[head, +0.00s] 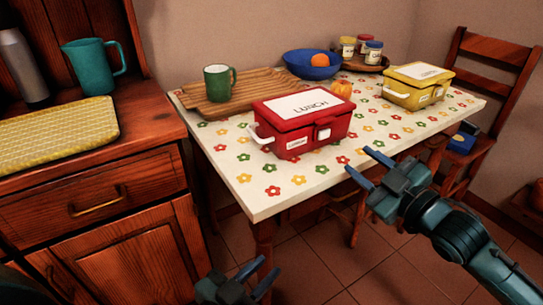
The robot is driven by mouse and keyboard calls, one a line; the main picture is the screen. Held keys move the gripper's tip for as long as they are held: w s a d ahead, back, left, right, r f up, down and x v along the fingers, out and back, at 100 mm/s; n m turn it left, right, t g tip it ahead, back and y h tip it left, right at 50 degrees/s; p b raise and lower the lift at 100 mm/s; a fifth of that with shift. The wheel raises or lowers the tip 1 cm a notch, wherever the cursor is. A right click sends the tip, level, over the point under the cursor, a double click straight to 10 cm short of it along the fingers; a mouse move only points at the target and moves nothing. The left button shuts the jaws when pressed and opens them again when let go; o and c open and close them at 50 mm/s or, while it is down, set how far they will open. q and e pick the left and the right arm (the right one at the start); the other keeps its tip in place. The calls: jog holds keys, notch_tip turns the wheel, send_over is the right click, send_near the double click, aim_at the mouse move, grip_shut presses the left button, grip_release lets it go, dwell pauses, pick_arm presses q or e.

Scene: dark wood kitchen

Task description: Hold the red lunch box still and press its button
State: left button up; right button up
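The red lunch box (291,122) stands closed and upright on the flowered table (262,202). Its lid has a white panel reading LUNCH, a white handle (260,136) sticks out at its left end, and a small pale button (324,134) shows on its front. My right gripper (365,167) is open and empty near the table's front edge, right of and nearer than the box, apart from it. My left gripper (260,275) is low at the bottom of the view, below the table edge, with its fingers apart and nothing between them.
A yellow lunch box (417,87) stands at the table's right. Behind the red box are a wooden board (195,102) with a green mug (218,84), a blue bowl (312,66) and several jars. The table's front left corner is clear. A wooden cabinet (95,190) stands left.

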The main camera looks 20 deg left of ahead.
pick_arm(q)
jog(key=w+d+r+n+g+y, duration=0.25)
jog(key=w+d+r+n, duration=0.35)
jog(key=w+r+n, duration=0.4)
jog(key=n+t+y, duration=0.2)
jog(key=n+y, duration=0.7)
send_near(251, 134)
jog(key=s, duration=0.1)
jog(key=d+r, duration=0.1)
jog(key=s, duration=0.1)
jog(key=shift+s+d+r+g, duration=0.25)
jog(key=shift+s+d, duration=0.1)
jog(key=shift+s, duration=0.05)
jog(key=shift+w+a, duration=0.25)
jog(key=x, duration=1.2)
jog(key=shift+w+a+f, duration=0.15)
grip_shut()
